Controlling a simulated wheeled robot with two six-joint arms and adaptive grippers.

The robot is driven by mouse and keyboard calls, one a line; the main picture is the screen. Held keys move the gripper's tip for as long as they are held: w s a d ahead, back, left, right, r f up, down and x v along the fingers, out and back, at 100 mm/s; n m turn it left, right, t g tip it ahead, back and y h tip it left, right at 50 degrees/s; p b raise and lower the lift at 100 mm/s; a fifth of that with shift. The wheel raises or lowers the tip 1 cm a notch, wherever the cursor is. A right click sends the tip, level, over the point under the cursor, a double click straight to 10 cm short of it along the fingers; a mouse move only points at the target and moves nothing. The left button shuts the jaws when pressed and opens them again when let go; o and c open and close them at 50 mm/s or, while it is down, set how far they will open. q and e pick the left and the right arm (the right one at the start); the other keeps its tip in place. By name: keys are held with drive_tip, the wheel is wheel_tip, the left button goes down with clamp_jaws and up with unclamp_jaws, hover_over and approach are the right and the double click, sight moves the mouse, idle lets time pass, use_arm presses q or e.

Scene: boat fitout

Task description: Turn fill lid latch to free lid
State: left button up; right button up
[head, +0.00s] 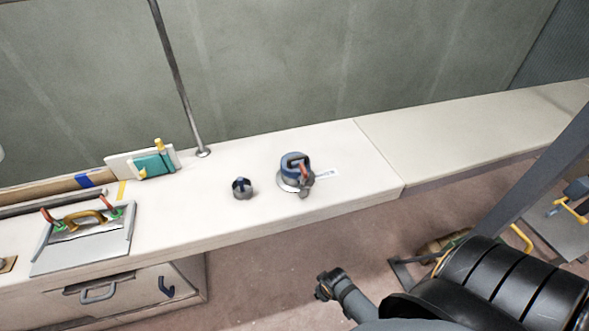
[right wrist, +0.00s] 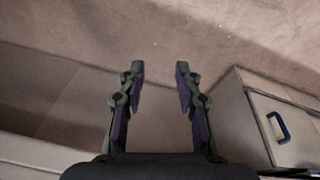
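The fill fitting stands on the white bench top in the head view, with a round blue-grey lid (head: 294,160) on a metallic base. A red-orange latch lever (head: 304,172) sits at the lid's right front side. Its fine position is too small to tell. My right gripper (right wrist: 160,72) is open in the right wrist view, with nothing between its fingers. It faces the floor, and no lid or latch shows there. In the head view a dark arm end (head: 331,284) is in front of the bench, below and apart from the fitting. My left gripper is not in view.
A small dark round cap (head: 242,188) stands left of the fitting, and a white label (head: 326,174) lies right of it. A metal pole (head: 180,85) rises behind. A grey tray (head: 82,241) with coloured-handled tools is at left. The bench top (head: 360,158) further right is clear.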

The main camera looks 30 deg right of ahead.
drive_tip(key=w+a+r, duration=0.1)
drive_tip(key=w+r, duration=0.1)
drive_tip(key=r, duration=0.5)
drive_tip(key=w+r, duration=0.3)
drive_tip(key=r, duration=0.5)
wheel_tip(320, 180, up, 22)
drive_tip(key=m+t, duration=0.2)
drive_tip(key=m, duration=0.1)
hover_over(304, 168)
drive_tip(key=s+a, duration=0.1)
drive_tip(key=s, duration=0.3)
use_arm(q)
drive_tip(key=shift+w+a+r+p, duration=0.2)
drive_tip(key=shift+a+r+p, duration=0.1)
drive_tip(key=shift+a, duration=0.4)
use_arm(e)
drive_tip(key=x, duration=0.9)
drive_tip(key=shift+w+d+f, duration=0.1)
drive_tip(key=shift+w+f, duration=0.05)
drive_tip(key=shift+f, duration=0.15)
clamp_jaws()
